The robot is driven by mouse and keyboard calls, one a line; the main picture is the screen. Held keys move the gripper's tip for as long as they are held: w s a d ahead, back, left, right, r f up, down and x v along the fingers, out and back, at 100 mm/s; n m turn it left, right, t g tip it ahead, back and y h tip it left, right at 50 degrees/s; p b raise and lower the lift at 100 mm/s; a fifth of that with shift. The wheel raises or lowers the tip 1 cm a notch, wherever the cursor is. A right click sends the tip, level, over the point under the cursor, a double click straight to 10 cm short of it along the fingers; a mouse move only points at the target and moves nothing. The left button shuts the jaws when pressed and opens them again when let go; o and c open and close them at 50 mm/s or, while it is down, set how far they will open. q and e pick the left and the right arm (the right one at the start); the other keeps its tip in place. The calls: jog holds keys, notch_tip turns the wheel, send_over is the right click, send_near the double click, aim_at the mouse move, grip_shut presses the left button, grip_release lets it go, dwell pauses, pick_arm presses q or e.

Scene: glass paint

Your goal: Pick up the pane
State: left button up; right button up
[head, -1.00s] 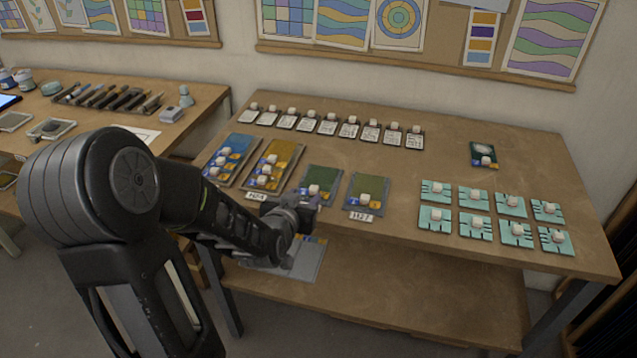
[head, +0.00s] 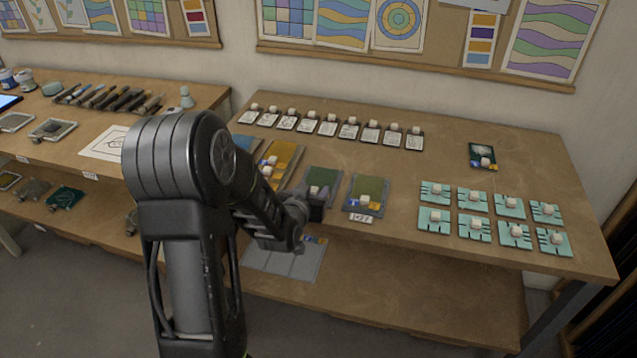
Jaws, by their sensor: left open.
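Several coloured panes with white knobs lie on grey trays along the table's front edge. A yellow pane (head: 284,155) is partly behind my left arm, and a blue one (head: 243,142) is mostly hidden by it. A green pane (head: 321,176) lies right of the yellow one, and another green pane (head: 369,186) is further right. A dark green pane (head: 483,152) lies alone at the back right. My left gripper (head: 317,203) is open at the front of the first green pane, close to its white knob. Whether they touch cannot be told. My right gripper is not in view.
A row of small white cards (head: 330,125) with knobs lines the table's back. Several teal plates (head: 434,219) with knobs fill the right front. Bare wood (head: 420,165) lies between. A lower shelf (head: 400,285) is under the table, and a side bench (head: 40,105) stands left.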

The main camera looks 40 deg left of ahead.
pick_arm(q)
jog(key=shift+c, duration=0.4)
grip_shut()
dwell(0.5)
jog(key=shift+w, duration=0.1)
